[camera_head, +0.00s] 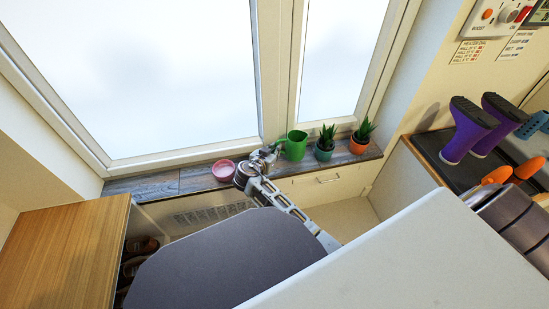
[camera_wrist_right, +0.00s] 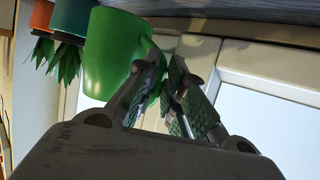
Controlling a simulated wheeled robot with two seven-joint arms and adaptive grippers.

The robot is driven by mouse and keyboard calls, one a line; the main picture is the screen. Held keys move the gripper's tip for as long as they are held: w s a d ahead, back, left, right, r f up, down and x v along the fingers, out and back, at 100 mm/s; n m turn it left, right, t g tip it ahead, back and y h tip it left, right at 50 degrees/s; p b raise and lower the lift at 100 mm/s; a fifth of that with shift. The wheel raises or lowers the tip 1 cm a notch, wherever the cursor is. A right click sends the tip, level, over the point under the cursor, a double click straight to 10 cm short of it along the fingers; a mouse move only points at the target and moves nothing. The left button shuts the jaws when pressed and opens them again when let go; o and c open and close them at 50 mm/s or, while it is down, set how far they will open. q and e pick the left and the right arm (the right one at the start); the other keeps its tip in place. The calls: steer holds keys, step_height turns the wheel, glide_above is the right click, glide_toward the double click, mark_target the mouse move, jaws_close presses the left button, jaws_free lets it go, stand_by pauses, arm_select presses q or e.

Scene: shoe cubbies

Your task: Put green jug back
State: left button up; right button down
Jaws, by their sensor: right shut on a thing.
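The green jug (camera_head: 296,146) is upright at the windowsill (camera_head: 152,187), between a pink bowl and a potted plant. In the right wrist view the jug (camera_wrist_right: 110,55) appears upside down, its handle towards my fingers. My right gripper (camera_head: 268,153) reaches the jug from its left side. In the wrist view the right gripper (camera_wrist_right: 165,75) is shut on the jug's handle, which the fingers partly hide. I cannot tell whether the jug's base touches the sill. My left gripper is not in view.
A pink bowl (camera_head: 223,170) stands left of the jug. Potted plants in teal (camera_head: 324,153) and orange (camera_head: 359,146) pots stand close on its right. The window (camera_head: 160,80) rises behind. Purple boots (camera_head: 466,135) stand on a counter at right; a wooden cabinet (camera_head: 70,245) is at left.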

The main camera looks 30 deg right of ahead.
steer(key=shift+f, duration=0.1)
steer(key=shift+f+b, duration=0.85)
steer(key=shift+f, duration=0.9)
steer(key=shift+f, duration=0.15)
steer(key=c, duration=1.5)
jaws_free()
